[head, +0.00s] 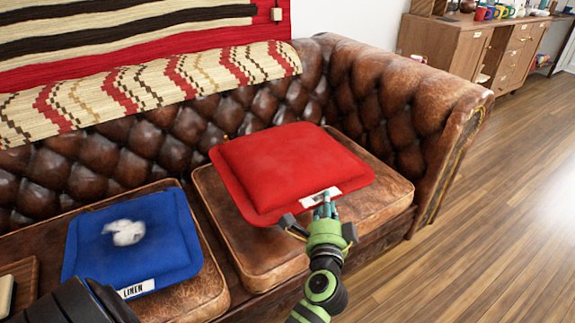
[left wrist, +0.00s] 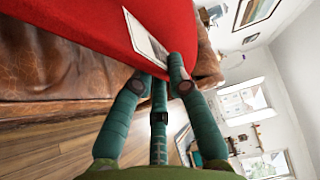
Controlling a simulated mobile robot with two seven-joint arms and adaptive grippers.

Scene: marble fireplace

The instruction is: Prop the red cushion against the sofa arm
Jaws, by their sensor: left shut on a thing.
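The red cushion (head: 285,165) is over the right-hand seat of the brown leather sofa, lying nearly flat, with a white label on its near edge. I cannot tell whether all of it rests on the seat. The rolled, tufted sofa arm (head: 400,105) is to its right, with a gap between them. My left gripper (head: 325,207) is shut on the cushion's near edge beside the label. In the left wrist view the fingers (left wrist: 160,75) meet the red cushion (left wrist: 90,25) there; the pinched part is partly hidden. My right gripper is not in view.
A blue cushion (head: 130,240) labelled LINEN, with a white crumpled thing (head: 124,232) on it, lies on the left seat. A striped throw (head: 150,85) covers the sofa back. A wooden cabinet (head: 450,45) stands behind. The floor (head: 490,210) at right is clear.

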